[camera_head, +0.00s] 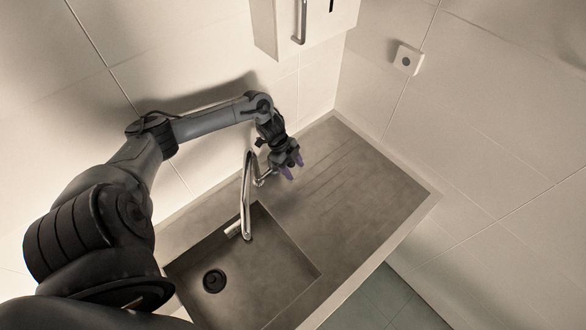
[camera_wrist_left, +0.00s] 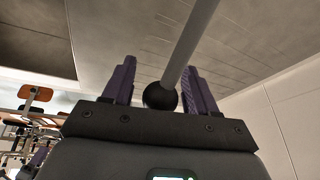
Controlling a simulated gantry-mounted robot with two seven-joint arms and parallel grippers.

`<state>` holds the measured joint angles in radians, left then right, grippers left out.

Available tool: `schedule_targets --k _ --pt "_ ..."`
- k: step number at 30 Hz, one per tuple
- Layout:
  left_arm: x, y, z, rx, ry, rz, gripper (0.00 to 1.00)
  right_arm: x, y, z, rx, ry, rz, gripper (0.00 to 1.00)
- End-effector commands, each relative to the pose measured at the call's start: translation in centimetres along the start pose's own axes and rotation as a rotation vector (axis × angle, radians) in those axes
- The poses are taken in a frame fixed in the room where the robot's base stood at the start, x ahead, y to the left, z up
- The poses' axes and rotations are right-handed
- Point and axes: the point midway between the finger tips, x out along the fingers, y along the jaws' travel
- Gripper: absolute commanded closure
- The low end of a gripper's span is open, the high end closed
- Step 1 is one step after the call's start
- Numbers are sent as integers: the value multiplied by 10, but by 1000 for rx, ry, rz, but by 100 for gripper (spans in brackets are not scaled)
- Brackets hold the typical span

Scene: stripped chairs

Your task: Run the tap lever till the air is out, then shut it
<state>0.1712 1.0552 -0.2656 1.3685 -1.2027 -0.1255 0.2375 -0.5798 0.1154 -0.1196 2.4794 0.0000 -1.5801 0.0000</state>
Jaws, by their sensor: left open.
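The chrome tap (camera_head: 246,196) stands at the back edge of the sink, its tall spout arching over the basin. A short chrome part, apparently the tap lever (camera_head: 264,179), shows beside it, close to my left gripper (camera_head: 289,171). In the left wrist view, a grey rod with a dark round end (camera_wrist_left: 187,52), apparently that lever, runs between the two purple fingers of my left gripper (camera_wrist_left: 160,85). The jaws are open, with a gap on the left of the round end; contact on the right is unclear. No water flow is distinguishable. My right gripper is out of view.
The sink basin (camera_head: 270,276) has a dark drain (camera_head: 214,281). A grooved draining board (camera_head: 365,195) lies clear to the right. A white wall unit (camera_head: 275,28) hangs above, and a small wall box (camera_head: 408,59) is at right. Chairs (camera_wrist_left: 36,93) show in the left wrist view.

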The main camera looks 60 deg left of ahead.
Motion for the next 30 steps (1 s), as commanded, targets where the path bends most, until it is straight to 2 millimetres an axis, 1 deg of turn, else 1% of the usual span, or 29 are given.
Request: schedule_targets --k 7,8,18,19,30 --pt "0 0 0 0 0 0 42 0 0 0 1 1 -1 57" --pt "0 0 0 0 0 0 45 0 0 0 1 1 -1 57" --pt "0 0 0 0 0 0 98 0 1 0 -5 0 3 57" --pt "0 0 0 0 0 0 100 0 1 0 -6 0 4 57" --pt "3 1 0 6 -24 -4 100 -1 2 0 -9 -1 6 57"
